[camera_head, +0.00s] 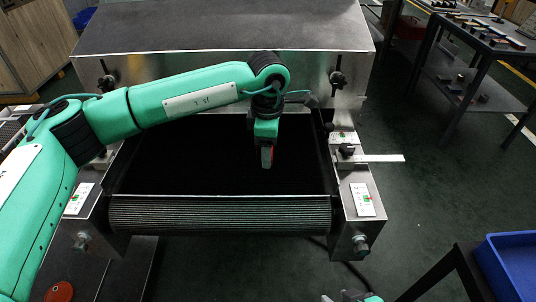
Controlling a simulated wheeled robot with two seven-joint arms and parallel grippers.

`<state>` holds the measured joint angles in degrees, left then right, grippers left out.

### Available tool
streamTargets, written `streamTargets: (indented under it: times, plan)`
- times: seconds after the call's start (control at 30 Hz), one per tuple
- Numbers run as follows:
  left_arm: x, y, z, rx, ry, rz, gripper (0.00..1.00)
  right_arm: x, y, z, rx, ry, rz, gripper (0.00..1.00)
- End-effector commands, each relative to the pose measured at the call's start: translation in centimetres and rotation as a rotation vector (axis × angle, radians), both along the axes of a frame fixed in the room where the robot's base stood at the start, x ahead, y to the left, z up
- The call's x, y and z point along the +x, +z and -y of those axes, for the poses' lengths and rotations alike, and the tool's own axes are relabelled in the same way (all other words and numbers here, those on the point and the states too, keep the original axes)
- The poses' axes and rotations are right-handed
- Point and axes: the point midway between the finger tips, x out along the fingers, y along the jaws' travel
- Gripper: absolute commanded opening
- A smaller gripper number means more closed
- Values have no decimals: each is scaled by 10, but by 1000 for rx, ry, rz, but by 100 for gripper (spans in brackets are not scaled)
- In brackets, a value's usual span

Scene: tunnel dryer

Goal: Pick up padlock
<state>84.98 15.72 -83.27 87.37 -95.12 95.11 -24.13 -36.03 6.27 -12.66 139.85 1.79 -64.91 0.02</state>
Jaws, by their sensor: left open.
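My left arm comes in from the left and reaches over the black belt (200,165) of the tunnel dryer. My left gripper (267,158) points down above the belt, right of its middle. It is open, seen nearly edge-on. A small red patch shows at its fingers; I cannot tell whether it is part of the gripper. I cannot make out a padlock for certain in the head view. A small green and grey part (352,297) at the bottom edge may be my right gripper, mostly cut off.
The dryer's metal hood (225,28) stands behind the gripper. Metal side rails with label plates (362,199) flank the belt, and a pale strip (384,158) juts out right. A dark table (480,40) with small items stands back right, a blue bin (510,262) lower right.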

Motion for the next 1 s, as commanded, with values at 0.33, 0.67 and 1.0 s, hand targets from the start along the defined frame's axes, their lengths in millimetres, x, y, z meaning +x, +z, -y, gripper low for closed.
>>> streamTargets:
  times: [0.33, 0.67, 1.0]
  plan:
    - [0, -13, 0, 0, -1, -1, 54, -1, -5, -4, 7, 5, 4, 36]
    - [0, -12, 0, 0, -1, 0, 10, -3, -5, -3, 6, 7, -1, 36]
    - [0, 0, 1, -1, 0, 2, 10, 0, 0, -2, 3, 7, 7, 36]
